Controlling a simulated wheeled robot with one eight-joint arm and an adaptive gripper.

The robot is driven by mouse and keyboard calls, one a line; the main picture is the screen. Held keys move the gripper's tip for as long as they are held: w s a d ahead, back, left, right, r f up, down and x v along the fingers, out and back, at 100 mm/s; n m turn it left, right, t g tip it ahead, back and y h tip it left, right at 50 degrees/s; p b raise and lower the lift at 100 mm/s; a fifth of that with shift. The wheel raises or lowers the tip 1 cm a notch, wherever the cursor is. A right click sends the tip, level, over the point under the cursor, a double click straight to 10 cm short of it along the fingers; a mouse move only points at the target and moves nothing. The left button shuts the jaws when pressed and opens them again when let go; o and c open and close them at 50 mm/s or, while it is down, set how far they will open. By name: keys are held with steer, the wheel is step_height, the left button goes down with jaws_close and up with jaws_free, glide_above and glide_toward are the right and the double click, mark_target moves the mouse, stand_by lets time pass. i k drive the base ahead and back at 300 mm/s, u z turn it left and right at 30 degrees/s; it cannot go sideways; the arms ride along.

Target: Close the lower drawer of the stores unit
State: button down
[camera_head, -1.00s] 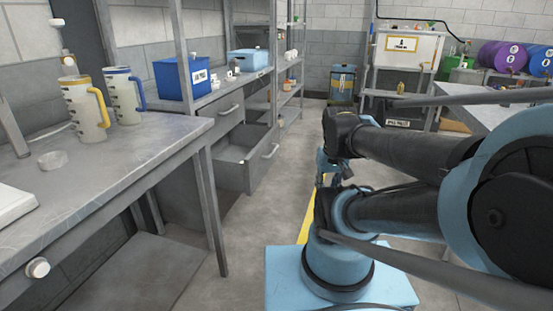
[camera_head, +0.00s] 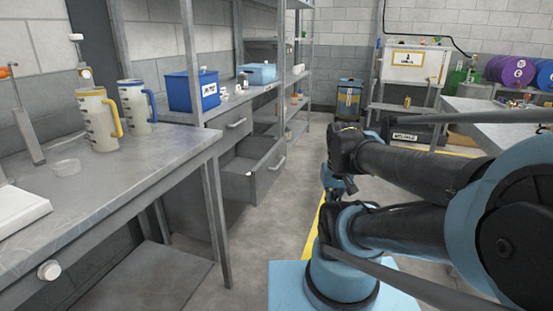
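The grey stores unit stands left of centre, below a shelf frame. Its lower drawer (camera_head: 258,176) is pulled out toward the aisle, and its inside looks empty. A pale bar handle (camera_head: 277,163) is on its front. The upper drawer (camera_head: 235,128) of the unit looks shut. My arm is folded at the right of the picture, well apart from the drawer. My gripper (camera_head: 337,187) seems to be at the arm's far end, small and partly hidden behind the arm links, so its fingers cannot be made out.
A grey workbench (camera_head: 150,160) at the left holds two jugs (camera_head: 98,120) with yellow and blue handles. A blue bin (camera_head: 193,91) and a light blue box (camera_head: 257,74) stand on the unit. Another table (camera_head: 480,112) is at right. The floor aisle (camera_head: 285,215) is clear.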

mark_target(265, 159)
steer(key=u, duration=0.05)
steer(key=k, duration=1)
steer(key=z, duration=0.6)
steer(key=i, duration=1.85)
steer(key=u, duration=0.5)
